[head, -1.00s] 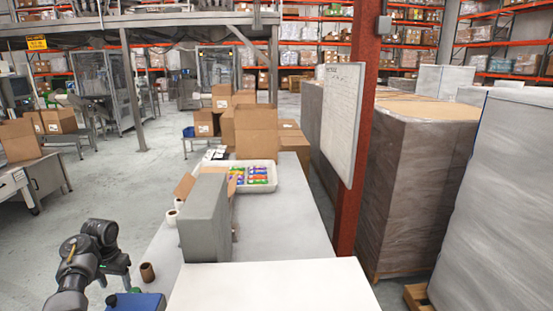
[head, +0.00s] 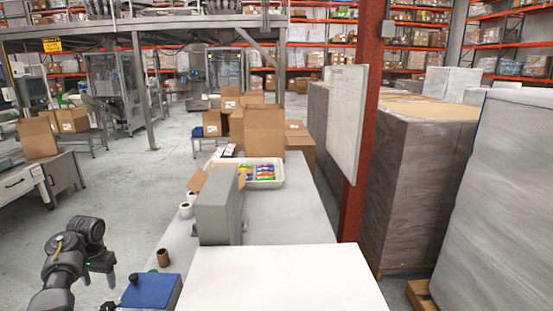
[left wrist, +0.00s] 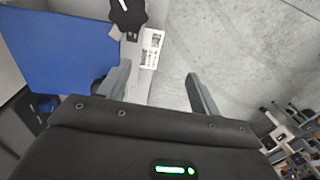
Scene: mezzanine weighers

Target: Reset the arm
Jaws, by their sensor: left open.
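My left arm (head: 72,262) comes in at the lower left of the head view, its dark gripper (head: 103,277) hanging down beside the table's left side. In the left wrist view the two grey fingers of the left gripper (left wrist: 158,82) stand apart with nothing between them. Grey floor and a white label (left wrist: 152,48) show beyond the fingers. My right gripper is in neither view.
A blue-topped device (head: 150,291) with a black knob is close to the right of the left gripper. A brown roll (head: 163,258), grey box (head: 217,212) and white tray (head: 264,184) stand on the table. Open floor lies left.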

